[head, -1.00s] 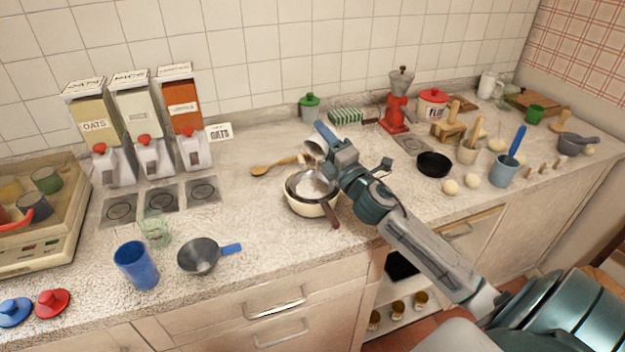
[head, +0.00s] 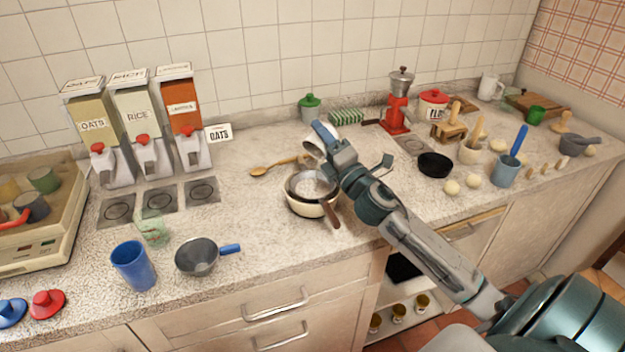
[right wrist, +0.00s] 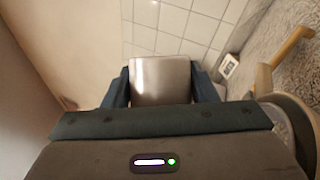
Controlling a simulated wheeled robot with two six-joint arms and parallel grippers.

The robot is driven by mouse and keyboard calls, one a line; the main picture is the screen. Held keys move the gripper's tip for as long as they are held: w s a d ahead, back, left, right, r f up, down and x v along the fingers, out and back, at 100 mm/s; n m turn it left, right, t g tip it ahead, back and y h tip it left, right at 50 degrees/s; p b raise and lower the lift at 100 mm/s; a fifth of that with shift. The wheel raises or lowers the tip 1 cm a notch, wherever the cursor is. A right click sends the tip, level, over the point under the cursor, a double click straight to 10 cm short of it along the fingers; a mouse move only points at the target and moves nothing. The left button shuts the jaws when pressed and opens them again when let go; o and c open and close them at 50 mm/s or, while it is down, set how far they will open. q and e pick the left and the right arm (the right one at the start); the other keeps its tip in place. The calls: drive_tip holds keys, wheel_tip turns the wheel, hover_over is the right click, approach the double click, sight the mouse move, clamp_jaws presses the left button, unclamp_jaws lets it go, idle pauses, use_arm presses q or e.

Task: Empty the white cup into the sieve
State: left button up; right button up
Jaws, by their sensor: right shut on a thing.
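The white cup (head: 313,151) is held by my right gripper (head: 325,139), just above and behind the sieve. It looks strongly tilted, and the gripper hides part of it. In the right wrist view the cup (right wrist: 160,80) fills the space between the two fingers of my right gripper (right wrist: 161,88). The sieve (head: 311,184), with a brown handle, rests on a cream bowl (head: 305,209). Some pale material seems to lie in its mesh. The sieve's edge shows at the right of the wrist view (right wrist: 292,122). I cannot see inside the cup. My left gripper is not in view.
A wooden spoon (head: 268,168) lies left of the sieve. A black pan (head: 435,165) and red grinder (head: 396,108) are to the right. The counter left of the bowl is mostly clear.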

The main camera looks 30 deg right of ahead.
drive_tip(key=shift+a+r+n+b, duration=0.1)
drive_tip(key=shift+a+n+b, duration=0.05)
drive_tip(key=shift+n+b, duration=0.3)
drive_tip(key=shift+s, duration=0.1)
drive_tip(key=shift+n+y, duration=0.35)
drive_tip(key=shift+y, duration=0.05)
